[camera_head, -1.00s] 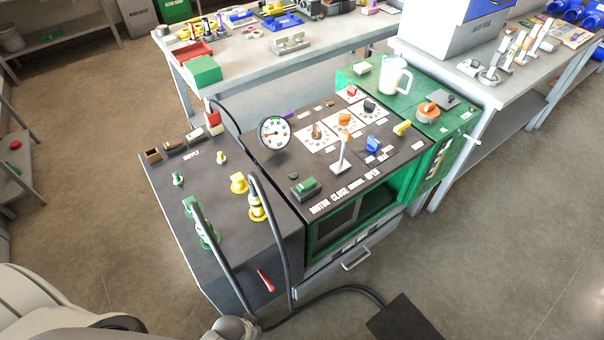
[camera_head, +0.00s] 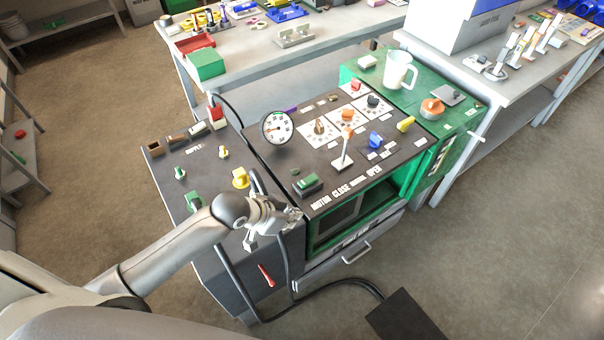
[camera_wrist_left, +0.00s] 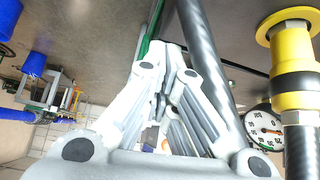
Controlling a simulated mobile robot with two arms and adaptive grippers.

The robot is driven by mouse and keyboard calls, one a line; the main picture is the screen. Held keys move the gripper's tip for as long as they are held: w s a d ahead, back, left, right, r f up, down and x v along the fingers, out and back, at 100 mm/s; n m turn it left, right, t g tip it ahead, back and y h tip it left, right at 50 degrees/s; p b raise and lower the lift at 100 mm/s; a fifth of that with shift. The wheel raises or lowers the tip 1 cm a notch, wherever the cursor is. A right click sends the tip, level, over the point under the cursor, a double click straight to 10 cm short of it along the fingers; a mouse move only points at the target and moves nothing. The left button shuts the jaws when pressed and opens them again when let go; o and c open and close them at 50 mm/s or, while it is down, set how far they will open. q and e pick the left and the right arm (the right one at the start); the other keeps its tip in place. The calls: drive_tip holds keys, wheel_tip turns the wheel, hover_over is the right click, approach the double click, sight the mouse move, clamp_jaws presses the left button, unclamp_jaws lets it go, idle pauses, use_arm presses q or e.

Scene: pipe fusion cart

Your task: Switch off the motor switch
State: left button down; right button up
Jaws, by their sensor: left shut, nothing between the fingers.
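The motor switch is a green rocker block (camera_head: 307,184) on the dark top panel of the cart, just above the printed word MOTOR. My left gripper (camera_head: 294,214) is shut and empty. In the head view it appears over the gap between the left cabinet and the main panel, a little below and left of the switch, apart from it. In the left wrist view the gripper's fingers (camera_wrist_left: 166,78) are together, beside a dark hose. I cannot make out the switch in that view. My right gripper is not in view.
Dark hoses rise from the left cabinet (camera_head: 216,270) close to my left gripper. A yellow fitting (camera_wrist_left: 290,60) is near it.

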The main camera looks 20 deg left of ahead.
use_arm(q)
drive_tip(key=w+a+r, duration=0.2)
drive_tip(key=w+r, duration=0.2)
drive_tip(key=r, duration=0.1)
drive_tip(key=w+a+r+m+h, duration=0.1)
drive_tip(key=w+a+r, duration=0.2)
drive_tip(key=r, duration=0.3)
drive_tip(key=shift+w+a+r+t, duration=0.2)
drive_tip(key=shift+w+a+t, duration=0.1)
drive_tip(key=shift+w+t, duration=0.1)
drive_tip(key=shift+w+d+r+p+x, duration=0.15)
drive_tip(key=shift+p+x, duration=0.25)
drive_tip(key=shift+x, duration=1.05)
drive_tip(key=shift+w+d+r+p+x, duration=0.15)
drive_tip(key=shift+p+x, duration=0.25)
drive_tip(key=shift+x, duration=1.05)
drive_tip(key=shift+d+r+p+x, duration=0.1)
drive_tip(key=shift+p+x, duration=0.3)
drive_tip(key=shift+x, duration=1)
drive_tip(key=shift+w+d, duration=0.1)
drive_tip(key=shift+w, duration=0.1)
